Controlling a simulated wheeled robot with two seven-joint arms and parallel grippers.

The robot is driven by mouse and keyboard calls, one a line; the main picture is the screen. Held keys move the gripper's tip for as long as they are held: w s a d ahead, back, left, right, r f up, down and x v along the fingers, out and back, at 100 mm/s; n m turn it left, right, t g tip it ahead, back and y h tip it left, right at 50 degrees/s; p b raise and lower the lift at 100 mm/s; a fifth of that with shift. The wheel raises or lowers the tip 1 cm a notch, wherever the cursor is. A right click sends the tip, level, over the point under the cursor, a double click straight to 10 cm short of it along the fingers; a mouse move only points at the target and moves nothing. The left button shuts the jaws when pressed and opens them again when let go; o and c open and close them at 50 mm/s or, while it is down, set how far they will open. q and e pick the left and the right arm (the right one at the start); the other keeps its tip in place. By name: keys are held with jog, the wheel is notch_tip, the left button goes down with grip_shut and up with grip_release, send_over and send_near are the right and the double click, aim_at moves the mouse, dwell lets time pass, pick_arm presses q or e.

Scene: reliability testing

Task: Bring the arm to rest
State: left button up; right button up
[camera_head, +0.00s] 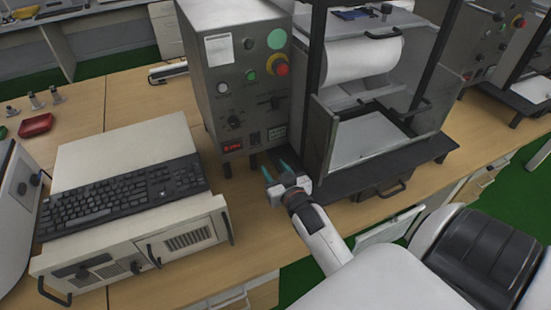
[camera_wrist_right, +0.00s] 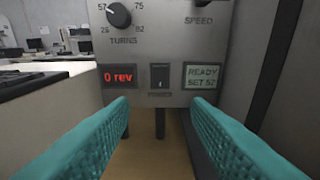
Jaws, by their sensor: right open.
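My right gripper (camera_head: 281,174) is open and empty, low in front of the grey control box (camera_head: 236,75). Its two teal fingers also show in the right wrist view (camera_wrist_right: 162,135), spread apart below the box's panel. Between them I see a dark power switch (camera_wrist_right: 160,77), a red display reading "0 rev" (camera_wrist_right: 119,77) and a display reading "READY" (camera_wrist_right: 202,76). The fingers appear apart from the panel. My right arm (camera_head: 325,240) reaches in from the bottom right. My left gripper is not in view.
A test machine (camera_head: 365,130) with a white roll and clear guard stands right of the box. A computer case with a black keyboard (camera_head: 122,194) lies on the left. A red tray (camera_head: 36,125) is at far left. Bare wooden table (camera_head: 262,235) shows between computer and gripper.

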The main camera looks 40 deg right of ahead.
dwell(0.3)
jog(key=s+a+f+n+g+y, duration=0.2)
jog(key=s+a+g, duration=0.45)
jog(key=s, duration=0.55)
jog(key=s+a+f+n+g+y, duration=0.25)
jog(key=s+a+g, duration=0.45)
jog(key=s, duration=0.5)
jog(key=s+d+f+x, duration=0.1)
jog(key=s+x, duration=0.2)
jog(key=x, duration=0.9)
jog(key=s+d+x, duration=0.1)
jog(key=s+x, duration=0.1)
jog(key=x, duration=1.1)
jog(key=s+f, duration=0.9)
jog(key=f, duration=0.2)
jog(key=shift+d+g+h, duration=0.2)
jog(key=shift+g+h, duration=0.15)
jog(key=shift+g, duration=0.1)
jog(key=shift+n+g, duration=0.25)
jog(key=shift+g, duration=0.05)
jog(key=s+f, duration=0.1)
jog(key=s, duration=0.2)
jog(key=s+d+f, duration=0.1)
jog(key=s+f, duration=0.3)
jog(key=s, duration=0.1)
jog(key=shift+s+d+f, duration=0.15)
jog(key=shift+s+d, duration=0.15)
jog(key=shift+d, duration=0.05)
jog(key=shift+c, duration=0.2)
